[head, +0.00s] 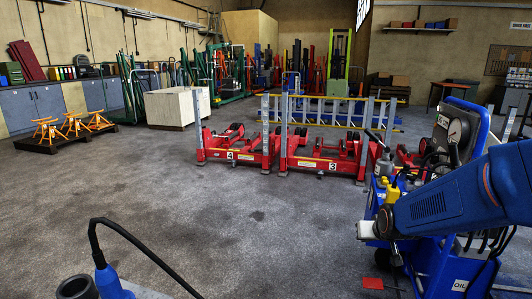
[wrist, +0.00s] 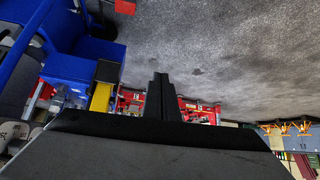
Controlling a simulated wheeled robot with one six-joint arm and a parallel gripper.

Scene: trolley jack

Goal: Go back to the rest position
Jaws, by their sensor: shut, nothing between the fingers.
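My gripper (wrist: 160,98) shows in the wrist view as dark fingers pressed together in the middle, with nothing between them. In the head view my blue arm comes in from the right, in front of a blue wheeled unit (head: 432,262) with an "OIL" label. I cannot make out the fingertips there. In the wrist view, which is upside down, blue parts (wrist: 82,62) and a yellow part (wrist: 101,97) lie left of my fingers. I cannot tell the exact gap between my arm and the blue unit.
Red lifting units (head: 325,166) numbered 4 and 3 stand mid-room. Orange stands (head: 73,124) sit on a low dark pallet at the left, near a pale box (head: 177,107). A red plate (head: 373,283) is low beside the blue unit.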

